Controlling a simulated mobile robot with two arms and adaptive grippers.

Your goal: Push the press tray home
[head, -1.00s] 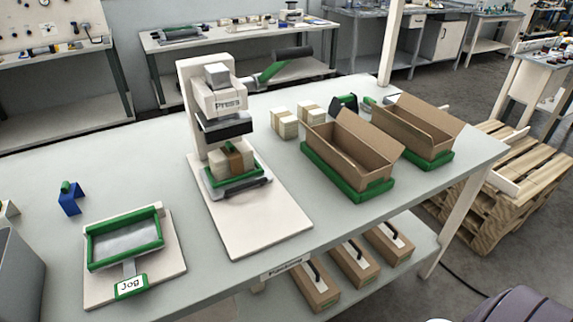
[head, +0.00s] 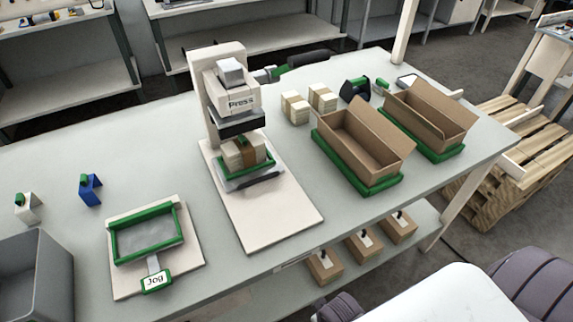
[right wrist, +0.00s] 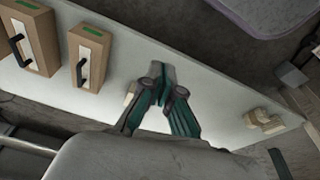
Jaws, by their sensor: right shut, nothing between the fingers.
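The press (head: 232,100) stands on a pale base board on the bench in the head view. Its green-edged press tray (head: 250,170) sits below the dark press head and carries a banded paper stack (head: 240,150). A dark bar runs along the tray's front. I cannot tell how deep the tray sits. My right gripper (right wrist: 160,82) shows only in the right wrist view. Its teal fingers are shut and empty, with the lower shelf behind them. It is away from the tray. My left gripper is not in view.
The jog tray (head: 150,232) is left of the press, near a grey bin (head: 35,278). Open cardboard boxes (head: 362,145) in green holders stand right. Small banded stacks (head: 295,106) sit behind them. The base board's front (head: 275,222) is clear. Handled boxes (right wrist: 88,58) lie on the lower shelf.

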